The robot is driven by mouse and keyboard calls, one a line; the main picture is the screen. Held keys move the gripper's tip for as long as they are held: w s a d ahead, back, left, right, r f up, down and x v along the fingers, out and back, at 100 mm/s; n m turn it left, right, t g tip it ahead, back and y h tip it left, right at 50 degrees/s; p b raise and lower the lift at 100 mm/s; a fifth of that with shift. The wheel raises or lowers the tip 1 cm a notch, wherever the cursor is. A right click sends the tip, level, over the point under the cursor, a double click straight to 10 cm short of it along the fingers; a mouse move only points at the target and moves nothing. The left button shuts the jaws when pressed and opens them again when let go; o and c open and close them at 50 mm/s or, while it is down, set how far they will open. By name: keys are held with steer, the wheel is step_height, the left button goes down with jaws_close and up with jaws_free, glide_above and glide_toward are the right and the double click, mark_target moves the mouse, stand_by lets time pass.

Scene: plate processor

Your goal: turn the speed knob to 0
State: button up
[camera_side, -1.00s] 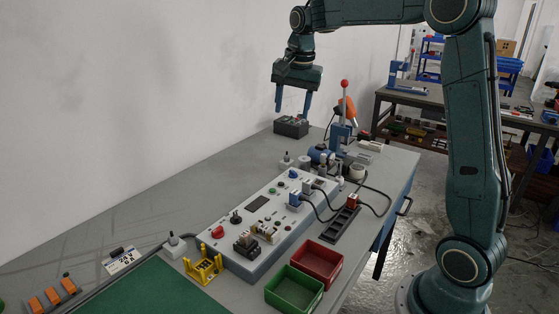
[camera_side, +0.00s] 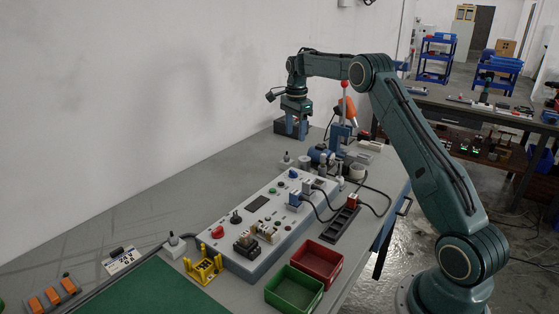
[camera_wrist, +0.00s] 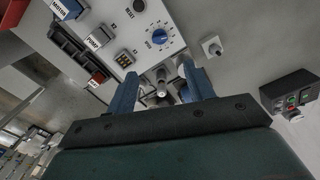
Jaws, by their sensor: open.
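The speed knob is taken to be the round blue knob (camera_wrist: 159,36) with a ring of dial marks on the pale panel. It is upper centre in the wrist view, beyond my fingertips, and small at the panel's far end in the side view (camera_side: 293,173). Its pointer setting is too small to read. My gripper (camera_side: 297,135) is open, pointing down, above the back of the bench and apart from the panel. In the wrist view its two blue fingers (camera_wrist: 160,80) stand apart with nothing held; grey metal parts show beyond the gap.
The panel (camera_side: 232,262) carries plugs, cables and a red knob (camera_side: 217,232). A red-tipped lever (camera_side: 345,88) and blue motor-like unit (camera_side: 318,154) stand near my gripper. A black button box (camera_wrist: 292,98) is to the right in the wrist view. Red (camera_side: 337,257) and green (camera_side: 314,287) bins sit in front.

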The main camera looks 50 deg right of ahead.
mark_target(293, 174)
steer(key=shift+f, duration=0.1)
steer(key=shift+f, duration=6.8)
steer(key=c, duration=1)
